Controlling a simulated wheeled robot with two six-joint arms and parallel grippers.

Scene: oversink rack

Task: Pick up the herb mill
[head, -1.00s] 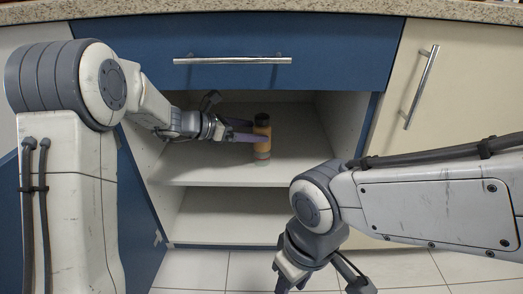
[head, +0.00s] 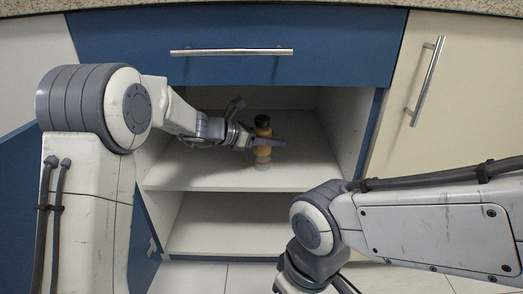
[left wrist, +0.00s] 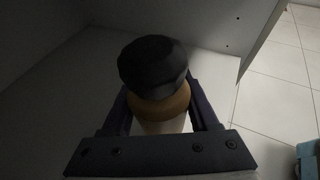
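The herb mill (head: 263,143), with an orange-brown body, a dark cap and a pale lower part, stands upright on the upper shelf of the open cabinet. My left gripper (head: 270,143) reaches in from the left at the mill's mid-height, one finger crossing in front of it. In the left wrist view the mill's black cap (left wrist: 153,62) and tan shoulder sit between the two fingers (left wrist: 160,108), which look spread around it; firm contact on both sides is not visible. My right gripper (head: 308,283) is cut off at the bottom of the head view, its fingertips hidden.
The shelf (head: 215,178) is otherwise bare around the mill. A blue drawer front (head: 335,60) with a bar handle lies above the opening, cabinet walls stand at both sides, and a lower shelf (head: 235,233) is empty. Tiled floor lies below.

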